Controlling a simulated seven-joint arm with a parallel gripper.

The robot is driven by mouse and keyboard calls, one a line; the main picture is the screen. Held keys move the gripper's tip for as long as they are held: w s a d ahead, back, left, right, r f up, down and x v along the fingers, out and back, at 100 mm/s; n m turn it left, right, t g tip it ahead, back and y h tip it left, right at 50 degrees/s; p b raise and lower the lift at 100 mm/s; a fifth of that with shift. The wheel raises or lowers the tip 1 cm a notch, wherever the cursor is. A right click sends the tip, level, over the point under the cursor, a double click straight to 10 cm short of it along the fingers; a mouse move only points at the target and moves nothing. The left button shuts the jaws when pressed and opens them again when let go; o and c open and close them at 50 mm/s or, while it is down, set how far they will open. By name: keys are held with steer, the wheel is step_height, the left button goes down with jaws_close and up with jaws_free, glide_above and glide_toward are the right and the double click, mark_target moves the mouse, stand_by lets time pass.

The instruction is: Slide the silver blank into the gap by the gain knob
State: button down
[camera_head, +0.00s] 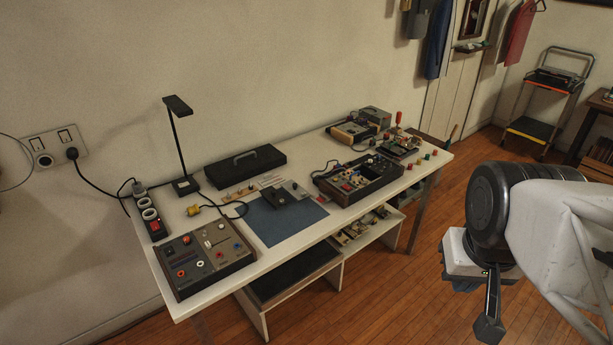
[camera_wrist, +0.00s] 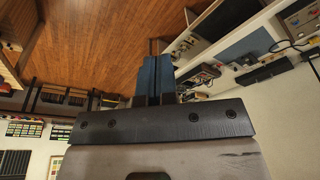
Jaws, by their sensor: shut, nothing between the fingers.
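A silver-grey flat piece (camera_head: 296,189), possibly the silver blank, lies at the back edge of the blue mat (camera_head: 262,232), partly behind a small black block (camera_head: 290,196). Two synth cases stand on the white table: a left one (camera_head: 207,258) and a right one (camera_head: 358,180), both with knobs. Their labels are too small to read, so I cannot tell which knob is gain or where the gap is. My gripper (camera_head: 488,328) is off the table's right side, far from these things. In the wrist view its blue fingers (camera_wrist: 156,78) are shut together and empty.
A desk lamp (camera_head: 181,140), a long black case (camera_head: 245,166) and a power strip (camera_head: 152,218) line the table's back and left. Electronics (camera_head: 352,131) crowd the far right end. A lower shelf (camera_head: 290,285) sits beneath. Open wooden floor (camera_head: 400,300) lies between table and arm.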

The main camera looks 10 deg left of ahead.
steer(key=c, duration=0.9)
jaws_free()
steer(key=shift+c, duration=0.2)
